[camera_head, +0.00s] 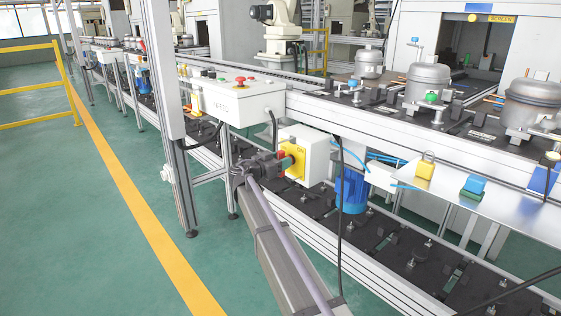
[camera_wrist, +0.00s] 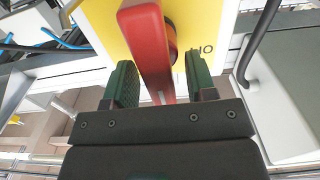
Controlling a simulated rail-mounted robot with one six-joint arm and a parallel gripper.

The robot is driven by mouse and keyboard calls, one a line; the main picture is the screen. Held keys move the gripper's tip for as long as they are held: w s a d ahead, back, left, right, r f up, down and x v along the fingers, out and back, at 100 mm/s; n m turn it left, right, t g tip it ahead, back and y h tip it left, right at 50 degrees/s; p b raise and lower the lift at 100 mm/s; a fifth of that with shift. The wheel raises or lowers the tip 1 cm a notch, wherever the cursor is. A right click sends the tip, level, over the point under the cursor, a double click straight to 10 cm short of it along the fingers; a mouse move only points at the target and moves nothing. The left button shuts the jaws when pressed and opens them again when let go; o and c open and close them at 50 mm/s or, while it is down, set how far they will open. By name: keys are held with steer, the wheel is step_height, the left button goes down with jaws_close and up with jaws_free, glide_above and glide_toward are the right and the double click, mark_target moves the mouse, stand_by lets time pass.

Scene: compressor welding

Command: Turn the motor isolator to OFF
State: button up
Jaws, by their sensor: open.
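The motor isolator is a white box (camera_head: 318,150) with a yellow face plate (camera_head: 299,158) and a red handle (camera_head: 285,163), mounted on the conveyor's side. In the wrist view the red handle (camera_wrist: 148,42) stands in front of the yellow plate (camera_wrist: 100,22), with black lettering beside it. My gripper (camera_head: 277,167) is at the isolator's front. In the wrist view my gripper (camera_wrist: 160,78) has its two green fingers apart, one on each side of the handle, with gaps visible. Whether either finger touches the handle is unclear. Part of the handle's lower end is hidden by the gripper body.
A white control box (camera_head: 235,97) with a red button stands up left of the isolator. A blue motor (camera_head: 352,190) is right of it. A dark cable (camera_head: 340,215) hangs nearby.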

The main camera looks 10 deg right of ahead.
steer(key=shift+c, duration=0.2)
steer(key=c, duration=0.6)
steer(key=shift+n, duration=0.4)
steer(key=n, duration=0.3)
steer(key=shift+w+a+f+n, duration=0.1)
steer(key=shift+w+a+n, duration=0.15)
steer(key=shift+n, duration=0.15)
steer(key=n, duration=0.4)
steer(key=shift+w+f, duration=0.15)
steer(key=shift+w, duration=0.05)
steer(key=n, duration=0.3)
steer(key=n+b, duration=0.1)
steer(key=n, duration=0.2)
steer(key=f+n, duration=0.1)
steer(key=n, duration=0.2)
steer(key=shift+w+a, duration=0.15)
steer(key=shift+n, duration=0.3)
